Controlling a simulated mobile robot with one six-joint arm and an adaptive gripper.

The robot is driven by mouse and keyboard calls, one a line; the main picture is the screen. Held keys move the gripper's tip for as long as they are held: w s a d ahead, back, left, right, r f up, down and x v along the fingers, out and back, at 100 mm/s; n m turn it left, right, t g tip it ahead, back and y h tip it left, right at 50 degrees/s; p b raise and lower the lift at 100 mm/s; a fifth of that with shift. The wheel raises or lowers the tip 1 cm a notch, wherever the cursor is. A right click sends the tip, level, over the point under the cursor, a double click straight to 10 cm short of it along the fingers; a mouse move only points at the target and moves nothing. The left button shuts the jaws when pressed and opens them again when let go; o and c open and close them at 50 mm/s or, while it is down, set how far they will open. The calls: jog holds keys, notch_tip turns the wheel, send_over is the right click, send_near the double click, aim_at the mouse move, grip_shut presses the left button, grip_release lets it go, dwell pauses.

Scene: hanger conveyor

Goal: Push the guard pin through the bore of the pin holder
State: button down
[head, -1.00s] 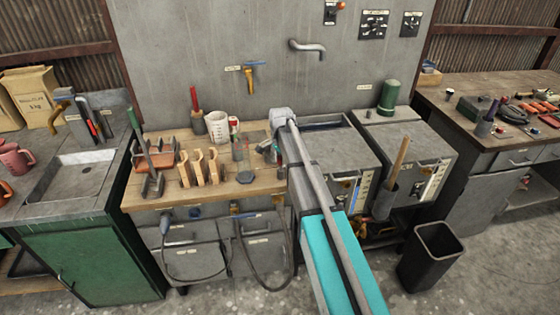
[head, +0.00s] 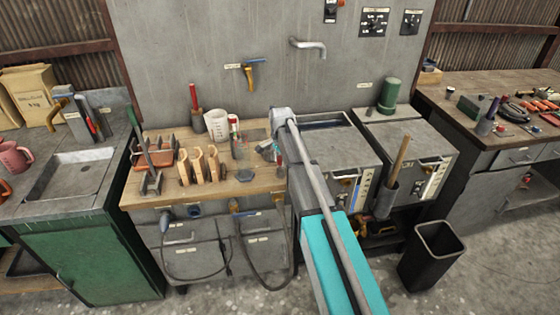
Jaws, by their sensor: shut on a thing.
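My arm reaches over the wooden bench (head: 140,197), and my gripper (head: 268,150) is low over its right part, small and partly covered by my own wrist. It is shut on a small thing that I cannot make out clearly. A small upright red-topped piece (head: 279,162) shows beside the gripper, close to my arm; I cannot tell whether it is held. I cannot identify the guard pin or the pin holder with its bore for certain at this size.
A grey cabinet (head: 345,150) stands right of the bench. A black bin (head: 433,257) is on the floor.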

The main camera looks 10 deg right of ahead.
jog(key=shift+f+b, duration=0.45)
jog(key=shift+f, duration=0.05)
dwell(0.3)
jog(key=c, duration=0.6)
grip_release()
jog(key=o, duration=0.6)
jog(key=shift+r, duration=0.15)
